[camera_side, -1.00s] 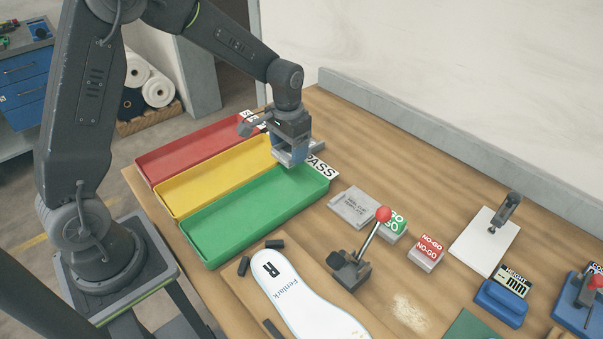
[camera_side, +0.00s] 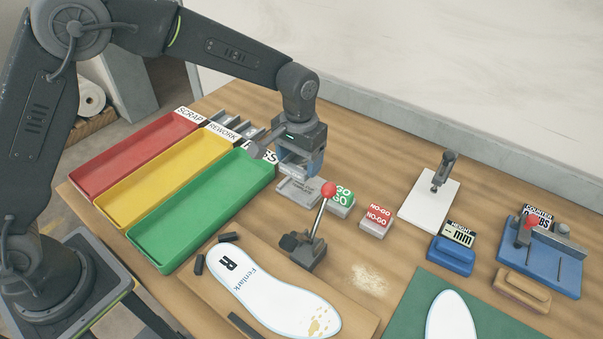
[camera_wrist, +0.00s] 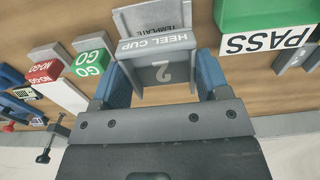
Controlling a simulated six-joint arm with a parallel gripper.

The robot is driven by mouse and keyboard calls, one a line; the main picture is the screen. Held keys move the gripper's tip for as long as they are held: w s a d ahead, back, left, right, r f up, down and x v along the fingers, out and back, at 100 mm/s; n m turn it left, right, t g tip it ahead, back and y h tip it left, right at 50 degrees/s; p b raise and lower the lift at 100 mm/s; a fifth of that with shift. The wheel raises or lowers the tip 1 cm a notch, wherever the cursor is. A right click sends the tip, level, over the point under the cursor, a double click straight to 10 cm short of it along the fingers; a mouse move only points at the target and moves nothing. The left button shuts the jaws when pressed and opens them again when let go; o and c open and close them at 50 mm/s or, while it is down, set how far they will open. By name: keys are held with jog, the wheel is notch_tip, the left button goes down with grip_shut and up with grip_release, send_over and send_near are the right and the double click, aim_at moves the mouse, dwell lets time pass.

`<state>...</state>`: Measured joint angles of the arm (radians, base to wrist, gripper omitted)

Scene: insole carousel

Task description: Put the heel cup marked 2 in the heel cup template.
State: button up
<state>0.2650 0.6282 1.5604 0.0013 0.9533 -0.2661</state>
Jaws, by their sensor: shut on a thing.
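My gripper (camera_side: 298,164) is shut on the grey heel cup marked 2 (camera_wrist: 164,74), with one blue finger at each side of it in the wrist view. The heel cup's face with the 2 points towards the wrist camera. The heel cup template (camera_side: 299,193) is a flat grey plate on the bench, just below my gripper in the side view. It also shows in the wrist view (camera_wrist: 135,18), partly hidden behind the heel cup. I cannot tell whether the heel cup touches the template.
Red (camera_side: 128,158), yellow (camera_side: 160,172) and green (camera_side: 193,213) trays lie to the left. Grey holders (camera_side: 232,120) stand behind them.

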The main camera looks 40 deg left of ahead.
aim_at(302, 169)
jog(key=shift+d+f, duration=0.3)
jog(key=shift+f, duration=1.9)
jog(key=shift+f, duration=0.45)
jog(key=shift+f, duration=0.15)
jog(key=o, duration=0.9)
jog(key=shift+w, duration=0.1)
